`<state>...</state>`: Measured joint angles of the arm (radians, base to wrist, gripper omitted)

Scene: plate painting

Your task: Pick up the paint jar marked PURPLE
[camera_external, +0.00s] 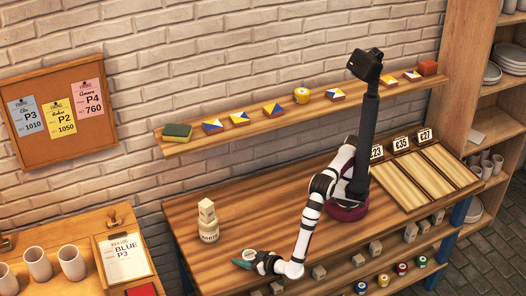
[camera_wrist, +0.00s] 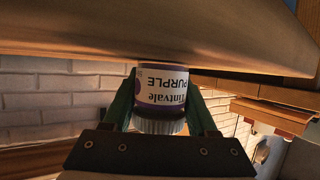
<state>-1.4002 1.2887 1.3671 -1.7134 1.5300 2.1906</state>
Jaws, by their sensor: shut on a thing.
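The PURPLE paint jar (camera_wrist: 162,85) shows in the wrist view with a white label reading Tintvale PURPLE upside down, a dark purple band and a pale ribbed lid. It sits between the green fingers of my gripper (camera_wrist: 160,112), which is shut on it. In the external view my gripper (camera_external: 252,261) is low over the front left of the wooden workbench (camera_external: 190,218). A small pale round top (camera_external: 249,254) shows at the fingers there. The jar's base meets the wooden surface in the wrist view; I cannot tell whether it touches.
A stack of pale blocks on a round labelled pot (camera_external: 208,232) stands behind and left of my gripper. Wooden trays (camera_external: 425,180) lie at the right. Coloured jars (camera_external: 401,268) and pale blocks fill the shelf below. A wall shelf (camera_external: 300,113) holds painted tiles. The bench's middle left is clear.

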